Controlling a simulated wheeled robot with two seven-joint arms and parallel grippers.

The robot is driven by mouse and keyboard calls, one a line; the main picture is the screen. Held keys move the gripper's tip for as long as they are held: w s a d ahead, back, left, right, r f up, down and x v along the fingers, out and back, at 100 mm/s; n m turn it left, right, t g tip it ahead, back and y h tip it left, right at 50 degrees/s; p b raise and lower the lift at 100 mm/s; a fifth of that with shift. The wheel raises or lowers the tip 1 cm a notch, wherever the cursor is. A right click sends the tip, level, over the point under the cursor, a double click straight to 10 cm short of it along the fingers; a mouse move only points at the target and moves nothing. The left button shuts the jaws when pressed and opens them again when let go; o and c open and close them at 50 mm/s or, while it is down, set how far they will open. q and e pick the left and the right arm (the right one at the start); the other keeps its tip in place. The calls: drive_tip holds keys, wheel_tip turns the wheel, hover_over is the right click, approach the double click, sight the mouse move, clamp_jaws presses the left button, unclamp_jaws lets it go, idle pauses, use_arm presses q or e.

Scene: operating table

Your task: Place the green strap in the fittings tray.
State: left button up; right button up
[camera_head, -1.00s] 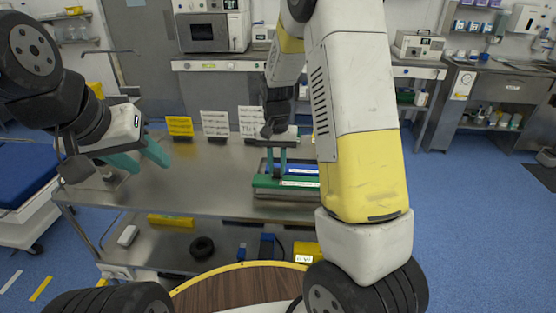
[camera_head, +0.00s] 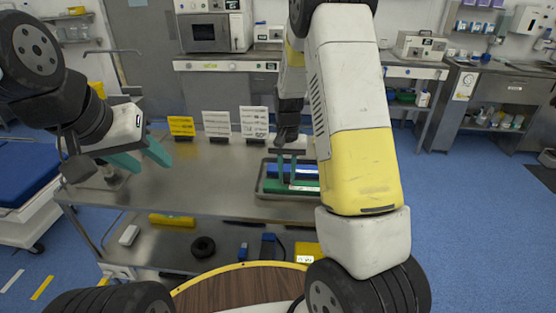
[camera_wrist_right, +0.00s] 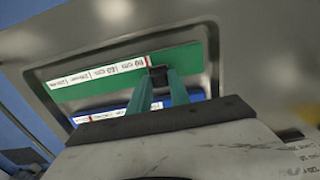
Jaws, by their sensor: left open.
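The green strap (camera_head: 274,186) is a long flat bar with white labels, lying level inside the front part of the shallow metal fittings tray (camera_head: 262,190). In the right wrist view the strap (camera_wrist_right: 98,72) spans the tray (camera_wrist_right: 225,45). My right gripper (camera_head: 287,181) points down into the tray. Its teal fingers are closed about a small dark block on the strap, which also shows in the wrist view (camera_wrist_right: 160,78). Contact under the strap is hidden. My left gripper (camera_head: 155,164) is open and empty above the table's left side.
A blue strap (camera_head: 277,171) lies behind the green one in the tray. Yellow and white sign cards (camera_head: 217,124) stand along the back of the steel table (camera_head: 205,180). The table left of the tray is clear. My right arm hides the tray's right end.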

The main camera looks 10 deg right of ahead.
drive_tip(key=shift+o, duration=1.4)
drive_tip(key=shift+r, duration=0.1)
wheel_tip(320, 180, up, 12)
drive_tip(key=s+r+n+t+y, duration=0.2)
drive_tip(key=s+r+t, duration=0.1)
drive_tip(key=s+r, duration=0.85)
drive_tip(key=s+a+r+n+t, duration=0.1)
drive_tip(key=s+a+t, duration=0.1)
drive_tip(key=s, duration=1)
drive_tip(key=shift+s+r+n+t, duration=0.25)
drive_tip(key=shift+s+n+t, duration=0.15)
drive_tip(key=shift+t, duration=0.2)
drive_tip(key=shift+a, duration=0.1)
